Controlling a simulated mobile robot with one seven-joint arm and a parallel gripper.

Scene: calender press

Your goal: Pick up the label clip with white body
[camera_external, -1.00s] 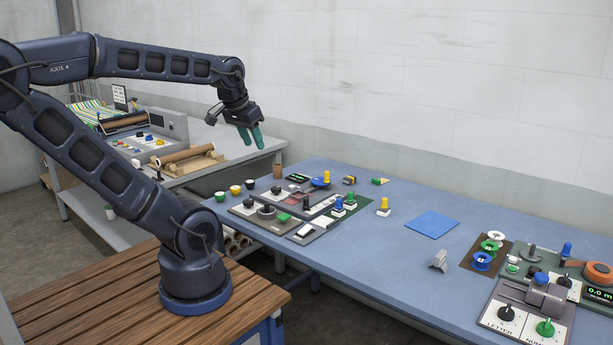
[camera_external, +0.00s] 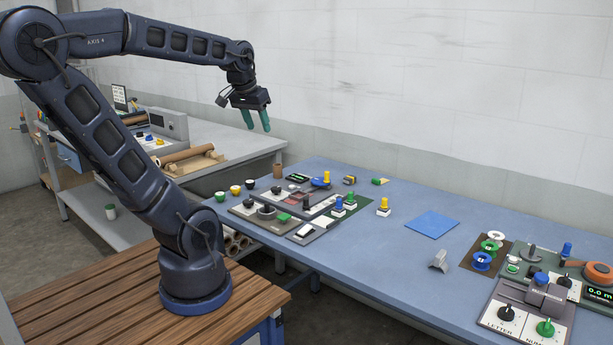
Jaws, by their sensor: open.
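My gripper (camera_external: 257,121) has two teal fingers, spread apart and empty, pointing down. It hangs in the air above the back left of the blue table (camera_external: 330,262), well away from the small items on it. I cannot tell for sure which item is the label clip with white body. A small pale grey, wedge-shaped clip-like piece (camera_external: 439,261) stands alone near the table's front edge.
A control panel with knobs and buttons (camera_external: 247,210) lies at the table's left. A blue square sheet (camera_external: 432,224) lies flat at the middle right. Coloured spools (camera_external: 482,260) and a letter-and-number dial unit (camera_external: 522,318) stand at the right. The front middle is clear.

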